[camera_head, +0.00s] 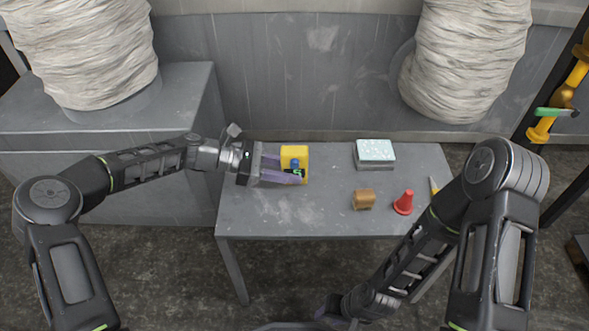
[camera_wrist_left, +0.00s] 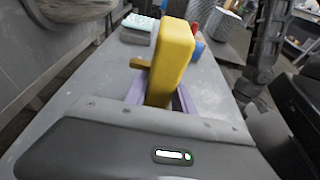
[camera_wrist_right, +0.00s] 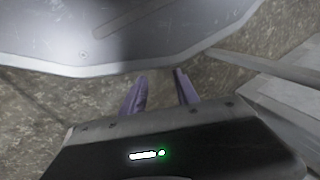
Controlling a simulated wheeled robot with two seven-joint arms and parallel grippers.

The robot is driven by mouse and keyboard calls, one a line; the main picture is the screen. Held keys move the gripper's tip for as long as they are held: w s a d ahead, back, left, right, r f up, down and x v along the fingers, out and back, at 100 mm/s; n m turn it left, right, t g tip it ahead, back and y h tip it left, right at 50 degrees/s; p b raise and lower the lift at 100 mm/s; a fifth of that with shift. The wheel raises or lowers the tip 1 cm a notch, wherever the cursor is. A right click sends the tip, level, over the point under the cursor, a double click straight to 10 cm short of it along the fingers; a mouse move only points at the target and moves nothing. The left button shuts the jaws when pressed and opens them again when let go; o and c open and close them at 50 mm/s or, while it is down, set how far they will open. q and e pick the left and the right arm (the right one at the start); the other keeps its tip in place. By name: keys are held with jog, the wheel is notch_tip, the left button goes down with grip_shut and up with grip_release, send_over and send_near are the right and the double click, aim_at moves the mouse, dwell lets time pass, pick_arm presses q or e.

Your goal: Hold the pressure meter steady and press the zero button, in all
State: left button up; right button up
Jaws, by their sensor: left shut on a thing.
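I cannot make out the zero button. My right gripper (camera_wrist_right: 160,88) is open and empty, its fingers apart over the floor. It is low, near the bottom of the head view (camera_head: 325,308).
My right arm crosses the table's right front corner. The table's front left is clear.

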grip_shut()
dwell(1.6)
